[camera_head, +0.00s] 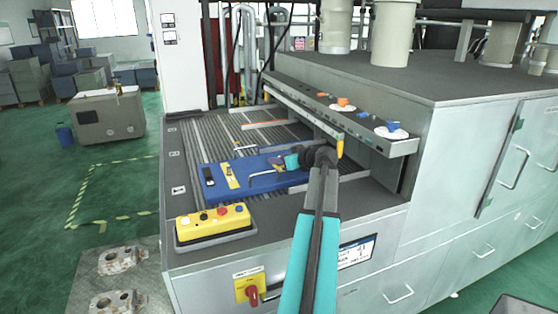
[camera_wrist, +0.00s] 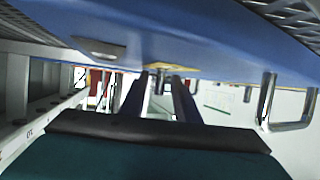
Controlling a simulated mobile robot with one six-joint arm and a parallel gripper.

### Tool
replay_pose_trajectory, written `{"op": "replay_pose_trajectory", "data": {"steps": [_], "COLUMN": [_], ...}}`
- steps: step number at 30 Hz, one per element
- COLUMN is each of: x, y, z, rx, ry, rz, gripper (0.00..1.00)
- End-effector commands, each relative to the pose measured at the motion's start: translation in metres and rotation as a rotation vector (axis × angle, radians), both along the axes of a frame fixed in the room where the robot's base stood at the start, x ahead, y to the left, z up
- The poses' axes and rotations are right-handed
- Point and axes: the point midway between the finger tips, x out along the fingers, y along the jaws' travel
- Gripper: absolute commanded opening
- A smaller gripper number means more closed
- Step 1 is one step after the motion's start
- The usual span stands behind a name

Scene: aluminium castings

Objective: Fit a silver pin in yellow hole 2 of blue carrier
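The blue carrier (camera_head: 262,183) lies on the slatted bed in the head view, with a yellow strip (camera_head: 231,176) near its left end. Its holes are too small to tell apart. My gripper (camera_head: 290,162) is over the right part of the carrier. In the wrist view the carrier (camera_wrist: 215,45) fills the top, and my gripper's two fingers (camera_wrist: 164,80) stand apart below a yellow patch (camera_wrist: 172,66). A small grey piece shows between the fingertips; I cannot tell whether it is a silver pin. No silver pin is clearly seen.
A bent metal handle (camera_head: 265,174) stands on the carrier. A yellow control box (camera_head: 213,224) sits at the bed's front left. A grey shelf (camera_head: 345,115) with orange and blue items overhangs the right side. The slatted bed behind the carrier is mostly free.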

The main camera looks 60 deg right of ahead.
Motion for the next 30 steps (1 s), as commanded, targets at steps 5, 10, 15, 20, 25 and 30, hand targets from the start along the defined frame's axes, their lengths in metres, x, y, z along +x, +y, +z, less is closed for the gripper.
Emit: {"op": "replay_pose_trajectory", "data": {"steps": [5,10,15,20,25,30], "x": [0.000,-0.006,-0.026,-0.048,-0.072,-0.092], "y": [0.000,0.002,0.009,0.017,0.024,0.030], "z": [0.002,0.004,0.012,0.021,0.032,0.042], "rx": [0.000,-0.001,-0.001,-0.002,-0.003,-0.001], "ry": [0.000,-0.001,-0.001,0.000,-0.001,-0.002], "rz": [0.000,-0.001,-0.002,-0.001,-0.002,-0.001], "gripper": [0.29,0.29,0.29,0.29,0.29,0.29]}}
